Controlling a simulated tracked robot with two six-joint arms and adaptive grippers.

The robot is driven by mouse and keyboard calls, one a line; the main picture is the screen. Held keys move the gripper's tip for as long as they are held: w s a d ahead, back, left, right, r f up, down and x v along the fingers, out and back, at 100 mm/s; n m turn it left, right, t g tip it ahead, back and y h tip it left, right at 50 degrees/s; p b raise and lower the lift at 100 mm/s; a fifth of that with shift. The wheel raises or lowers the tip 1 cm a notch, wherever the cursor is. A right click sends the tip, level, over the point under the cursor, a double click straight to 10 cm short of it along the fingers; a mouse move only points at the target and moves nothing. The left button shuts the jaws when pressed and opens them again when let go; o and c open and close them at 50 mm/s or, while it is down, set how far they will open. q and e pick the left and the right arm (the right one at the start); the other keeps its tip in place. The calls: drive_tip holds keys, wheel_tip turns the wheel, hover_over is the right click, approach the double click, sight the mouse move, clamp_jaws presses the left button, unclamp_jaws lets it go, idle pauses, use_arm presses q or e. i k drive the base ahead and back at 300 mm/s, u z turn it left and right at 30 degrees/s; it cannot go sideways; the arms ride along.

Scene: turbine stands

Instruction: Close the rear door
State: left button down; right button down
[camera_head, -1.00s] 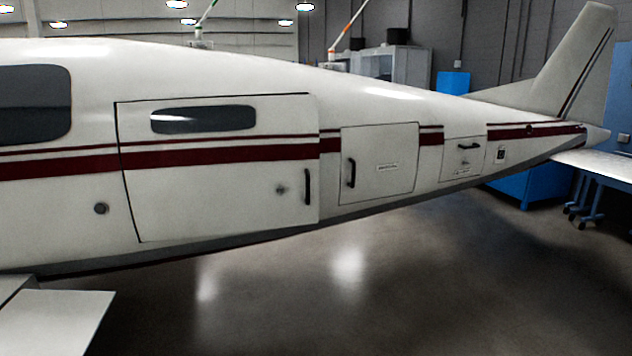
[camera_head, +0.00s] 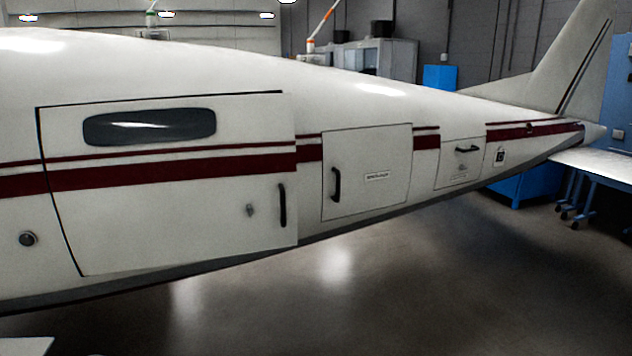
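The white airplane fuselage (camera_head: 350,95) runs across the view. A large door (camera_head: 150,222) with a dark window, red stripes and a black vertical handle (camera_head: 283,205) is on its left part. Dark gaps show along this door's top and left edges. Its right edge looks slightly proud of the fuselage, and the red stripes do not line up there. Farther right is a smaller square door (camera_head: 385,200) with a black handle (camera_head: 336,184), looking about flush. A small hatch (camera_head: 460,178) is nearer the tail. I cannot tell which one is the rear door. Neither gripper is in view.
The floor (camera_head: 400,285) below and in front of the fuselage is clear. A blue wheeled stand (camera_head: 590,190) is at the right under the tailplane (camera_head: 600,160). A white surface (camera_head: 25,346) shows at the lower left corner. Grey cabinets (camera_head: 385,58) stand behind.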

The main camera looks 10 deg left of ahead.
sight(148, 183)
drive_tip(key=u, duration=0.2)
drive_tip(key=i, duration=1.15)
drive_tip(key=u, duration=0.9)
drive_tip(key=i, duration=0.25)
drive_tip(key=u, duration=0.1)
drive_tip(key=k, duration=0.9)
drive_tip(key=u, duration=0.2)
drive_tip(key=i, duration=0.95)
drive_tip(key=z, duration=0.1)
